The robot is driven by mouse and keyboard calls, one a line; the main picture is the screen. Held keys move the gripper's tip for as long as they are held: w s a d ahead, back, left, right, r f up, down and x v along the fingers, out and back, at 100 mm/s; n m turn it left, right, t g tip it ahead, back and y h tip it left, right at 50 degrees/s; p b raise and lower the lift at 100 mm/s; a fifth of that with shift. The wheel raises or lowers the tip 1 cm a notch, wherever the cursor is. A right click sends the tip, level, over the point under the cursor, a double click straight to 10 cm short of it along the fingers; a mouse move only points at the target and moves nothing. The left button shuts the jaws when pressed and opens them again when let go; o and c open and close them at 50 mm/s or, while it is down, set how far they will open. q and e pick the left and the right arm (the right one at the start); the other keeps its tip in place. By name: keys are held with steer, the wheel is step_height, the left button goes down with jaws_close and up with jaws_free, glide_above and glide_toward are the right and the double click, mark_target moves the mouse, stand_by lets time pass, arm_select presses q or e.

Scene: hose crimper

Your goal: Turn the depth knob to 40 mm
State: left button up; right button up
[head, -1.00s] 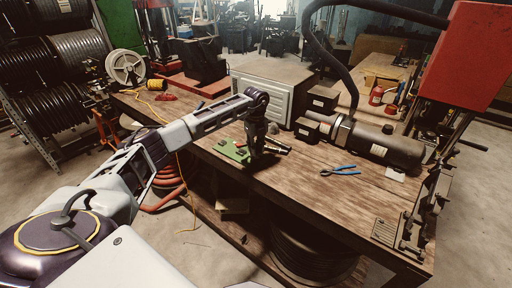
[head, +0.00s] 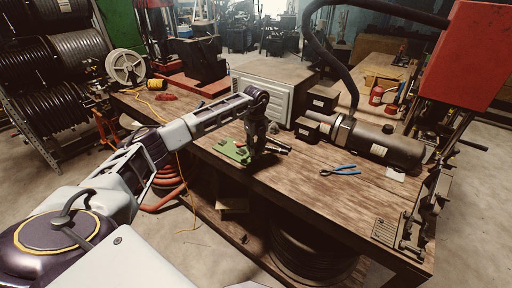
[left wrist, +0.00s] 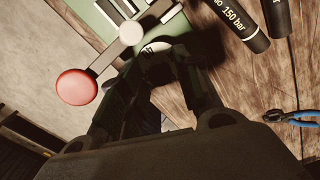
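My left gripper (head: 252,157) points down at the green base plate (head: 232,151) of the crimper on the bench. In the left wrist view its fingers (left wrist: 160,62) stand apart and reach to either side of a dark part with a small white marked disc (left wrist: 156,47), likely the depth knob. The fingertips are in shadow, so I cannot tell whether they grip it. The scale reading is not legible. A lever with a red ball end (left wrist: 77,87) lies left of the disc, over the green plate (left wrist: 104,18). My right gripper is out of view.
A black cylinder marked "150 bar" (left wrist: 232,22) lies right of the fingers. Blue-handled pliers (head: 340,170) lie on the bench. A grey cabinet (head: 266,98) and a dark motor cylinder (head: 388,145) stand behind. The bench front (head: 350,210) is clear.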

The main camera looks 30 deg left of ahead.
arm_select(q)
step_height(320, 180, up, 12)
stand_by(0.6)
steer(key=shift+f, duration=0.15)
stand_by(0.4)
